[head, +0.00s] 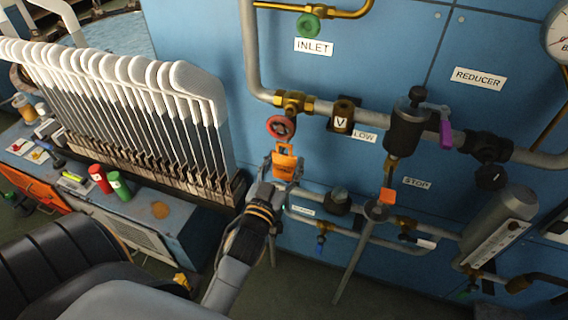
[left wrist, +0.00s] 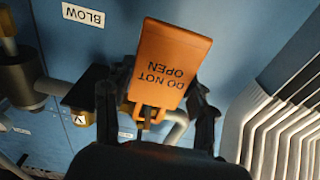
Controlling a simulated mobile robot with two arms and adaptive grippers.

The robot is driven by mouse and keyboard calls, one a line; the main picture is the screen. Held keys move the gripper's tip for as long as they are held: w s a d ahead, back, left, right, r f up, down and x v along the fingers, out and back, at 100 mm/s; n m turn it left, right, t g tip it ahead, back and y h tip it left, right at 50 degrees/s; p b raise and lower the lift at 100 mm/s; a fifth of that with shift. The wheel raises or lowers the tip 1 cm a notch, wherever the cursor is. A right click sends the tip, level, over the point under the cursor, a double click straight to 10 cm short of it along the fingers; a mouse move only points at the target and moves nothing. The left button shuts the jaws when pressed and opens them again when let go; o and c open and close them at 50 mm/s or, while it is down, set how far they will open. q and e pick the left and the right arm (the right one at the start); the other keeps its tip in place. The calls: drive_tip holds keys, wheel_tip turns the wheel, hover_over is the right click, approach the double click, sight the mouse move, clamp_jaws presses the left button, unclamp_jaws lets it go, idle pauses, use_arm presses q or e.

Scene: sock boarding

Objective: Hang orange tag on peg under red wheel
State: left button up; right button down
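The orange tag (head: 286,164) is just below the red wheel (head: 281,127) in the head view. In the left wrist view, the tag (left wrist: 170,62) appears upside down with the words DO NOT OPEN. My left gripper (head: 284,172) has a finger along each side edge of the tag and seems shut on it. Its dark fingers also flank the tag in the left wrist view (left wrist: 160,88). The peg is hidden behind the tag and gripper, so I cannot tell whether the tag's hole is around it. My right gripper is not in view.
A brass valve body (head: 293,102) and grey pipe sit close above the gripper. A V block (head: 342,115) is to the right. A rack of white-topped boards (head: 150,95) stands close on the left.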

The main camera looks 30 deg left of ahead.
use_arm(q)
drive_tip(key=o, duration=0.3)
drive_tip(key=shift+o, duration=0.2)
